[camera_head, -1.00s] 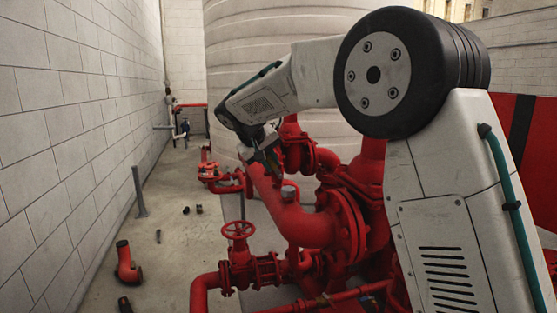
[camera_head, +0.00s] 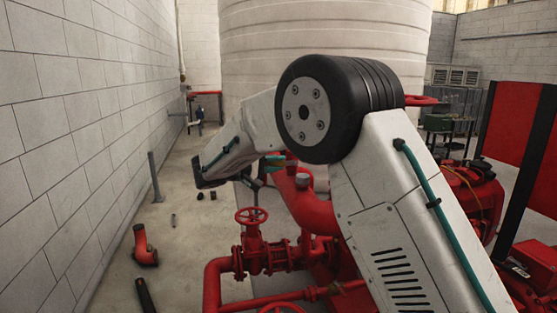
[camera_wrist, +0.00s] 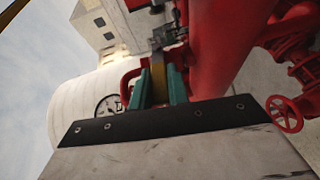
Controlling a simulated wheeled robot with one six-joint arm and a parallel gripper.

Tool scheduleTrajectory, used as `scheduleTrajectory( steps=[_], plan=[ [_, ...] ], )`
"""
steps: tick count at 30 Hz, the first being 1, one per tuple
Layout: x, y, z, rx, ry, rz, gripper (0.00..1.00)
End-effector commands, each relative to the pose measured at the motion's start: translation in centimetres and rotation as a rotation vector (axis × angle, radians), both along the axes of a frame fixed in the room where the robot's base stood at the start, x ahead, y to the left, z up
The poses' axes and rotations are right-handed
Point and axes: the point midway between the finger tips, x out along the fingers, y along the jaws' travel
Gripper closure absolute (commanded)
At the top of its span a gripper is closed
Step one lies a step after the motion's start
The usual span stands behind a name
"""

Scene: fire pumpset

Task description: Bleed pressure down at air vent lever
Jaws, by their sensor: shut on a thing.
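In the wrist view, the two teal fingers of my gripper (camera_wrist: 157,82) are closed around a narrow yellow lever (camera_wrist: 158,74). The lever runs away from me to a small grey metal fitting (camera_wrist: 162,40) beside a thick red pipe (camera_wrist: 225,45). In the head view, my gripper (camera_head: 274,165) shows only as a small patch of teal beside the red pipework, partly hidden by my own arm. The lever cannot be made out there.
A red handwheel valve (camera_head: 251,216) stands on the pipework in front. A large pale tank (camera_head: 320,35) fills the back. Floor between wall and pipes is mostly clear.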

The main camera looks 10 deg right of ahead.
Motion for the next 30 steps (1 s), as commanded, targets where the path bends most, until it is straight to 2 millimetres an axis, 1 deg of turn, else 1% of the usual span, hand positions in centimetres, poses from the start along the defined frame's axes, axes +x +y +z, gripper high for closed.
scheduleTrajectory(
  steps=[1, 9, 25, 26, 27, 28, 30],
  plan=[
    [-0.05, -0.36, -0.18, -0.029, 0.002, -0.008, 1.00],
    [-0.02, -0.44, -0.60, -0.118, -0.001, -0.009, 1.00],
    [-0.05, -0.57, -0.68, -0.140, 0.000, -0.012, 1.00],
    [-0.05, -0.57, -0.67, -0.140, 0.000, -0.012, 0.77],
    [-0.04, -0.52, -0.69, -0.140, 0.000, -0.011, 0.66],
    [-0.04, -0.45, -0.69, -0.140, -0.001, -0.010, 0.61],
    [-0.04, -0.17, -0.72, -0.139, 0.000, -0.006, 0.61]
  ],
)
